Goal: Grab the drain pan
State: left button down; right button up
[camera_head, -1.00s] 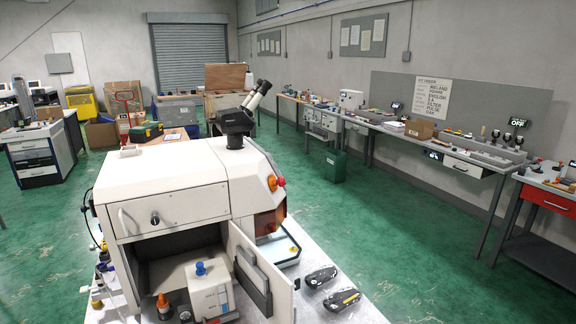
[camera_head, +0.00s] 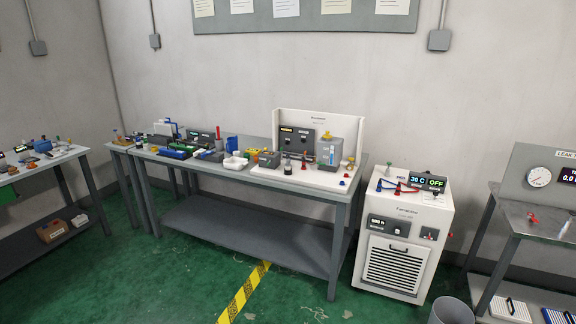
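I cannot make out with certainty which thing is the drain pan. A small white tray-like thing (camera_head: 236,163) sits on the grey workbench (camera_head: 190,215) in the middle of the head view, among several small tools and parts. It is too small to name surely. Neither of my grippers shows in the head view.
A white chiller-like cabinet (camera_head: 402,235) stands right of the bench. A grey bin (camera_head: 452,311) is on the floor, near a leak-test table (camera_head: 522,222). Another table (camera_head: 45,168) is at left. The green floor with yellow-black tape (camera_head: 243,293) is mostly clear.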

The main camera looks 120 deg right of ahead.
aim_at(235, 163)
jog(key=z, duration=2.95)
jog(key=i, duration=1.5)
jog(key=u, duration=0.7)
jog(key=i, duration=2.05)
jog(key=z, duration=1.2)
jog(key=i, duration=1.3)
jog(key=z, duration=1.15)
